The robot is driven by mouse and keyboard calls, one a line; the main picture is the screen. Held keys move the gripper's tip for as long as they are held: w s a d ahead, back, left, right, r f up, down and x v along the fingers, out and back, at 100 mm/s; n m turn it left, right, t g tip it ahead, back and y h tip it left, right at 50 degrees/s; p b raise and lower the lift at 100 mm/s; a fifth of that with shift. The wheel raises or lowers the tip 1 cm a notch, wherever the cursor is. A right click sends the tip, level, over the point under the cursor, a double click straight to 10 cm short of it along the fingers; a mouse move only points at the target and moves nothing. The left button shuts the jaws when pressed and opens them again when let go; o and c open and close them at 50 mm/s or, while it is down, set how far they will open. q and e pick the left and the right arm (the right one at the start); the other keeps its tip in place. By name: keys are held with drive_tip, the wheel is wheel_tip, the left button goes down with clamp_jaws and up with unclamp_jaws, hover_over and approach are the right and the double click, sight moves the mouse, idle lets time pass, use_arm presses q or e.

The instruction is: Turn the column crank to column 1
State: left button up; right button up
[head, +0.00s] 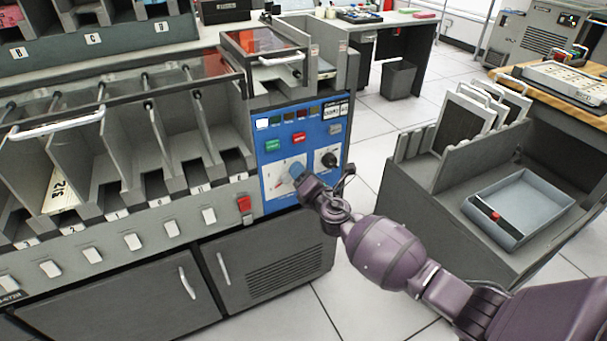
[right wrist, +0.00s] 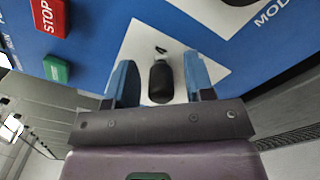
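The blue control panel (head: 326,115) is on the front of the grey sorter, with a white column dial plate (head: 275,183) low on its left. My right gripper (head: 297,172) is at this plate and hides part of it. In the right wrist view, its two blue fingertips (right wrist: 161,85) stand apart on either side of a black crank knob (right wrist: 160,82). Gaps show between the knob and both fingers. The column number it points to cannot be read. My left gripper is not in view.
A black mode knob (head: 329,159) sits right of the dial. The green button (head: 272,145) and red STOP button (head: 298,138) are above it. Card pockets (head: 120,140) line the left. A grey cart (head: 462,210) with a blue tray (head: 517,205) stands right. Floor shows between.

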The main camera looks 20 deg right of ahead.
drive_tip(key=shift+s, duration=0.1)
drive_tip(key=shift+s, duration=0.25)
use_arm(q)
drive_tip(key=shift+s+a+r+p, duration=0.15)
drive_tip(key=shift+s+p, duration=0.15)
drive_tip(key=shift+p, duration=0.4)
use_arm(e)
drive_tip(key=s, duration=1)
drive_tip(key=shift+d, duration=0.2)
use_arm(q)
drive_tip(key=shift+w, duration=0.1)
